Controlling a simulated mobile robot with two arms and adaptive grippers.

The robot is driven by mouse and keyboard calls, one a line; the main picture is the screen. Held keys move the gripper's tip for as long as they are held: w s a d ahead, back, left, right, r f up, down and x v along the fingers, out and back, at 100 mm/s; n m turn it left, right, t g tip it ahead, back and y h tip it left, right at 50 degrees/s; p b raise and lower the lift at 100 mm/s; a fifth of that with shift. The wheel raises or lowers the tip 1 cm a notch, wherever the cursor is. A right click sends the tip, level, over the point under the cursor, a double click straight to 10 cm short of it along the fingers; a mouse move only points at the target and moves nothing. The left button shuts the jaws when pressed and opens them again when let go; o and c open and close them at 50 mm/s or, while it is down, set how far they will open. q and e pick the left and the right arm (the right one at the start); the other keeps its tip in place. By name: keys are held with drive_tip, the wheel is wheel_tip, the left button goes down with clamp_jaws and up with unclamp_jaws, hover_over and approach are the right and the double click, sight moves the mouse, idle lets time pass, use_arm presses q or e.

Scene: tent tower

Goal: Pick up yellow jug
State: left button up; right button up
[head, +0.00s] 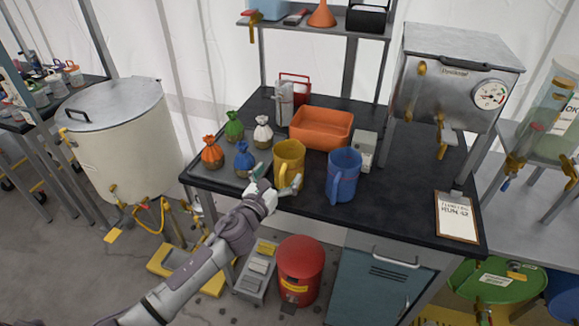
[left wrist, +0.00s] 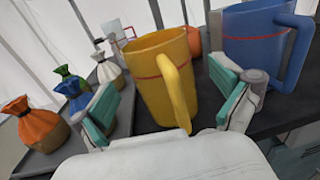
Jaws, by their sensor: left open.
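The yellow jug (head: 289,157) stands upright on the black table, near its front edge, with its handle toward me. My left gripper (head: 274,184) is open right in front of it. In the left wrist view the yellow jug (left wrist: 160,82) shows between the two green-padded fingers of the left gripper (left wrist: 165,108), with its handle toward the right finger. I cannot tell whether either finger touches it. The right gripper is not in view.
A blue jug (head: 344,175) stands just right of the yellow one. Several tied sacks, including a blue one (head: 244,160), stand to the left. An orange bin (head: 321,127) is behind. A clipboard (head: 456,216) lies at the right, with bare tabletop between.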

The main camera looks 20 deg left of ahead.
sight(286, 161)
use_arm(q)
drive_tip(key=w, duration=0.5)
drive_tip(key=shift+w+d+p, duration=0.15)
drive_tip(key=shift+d+p, duration=0.1)
drive_tip(key=shift+p, duration=0.1)
drive_tip(key=shift+c, duration=1.2)
drive_tip(key=shift+r, duration=0.1)
drive_tip(key=c, duration=0.6)
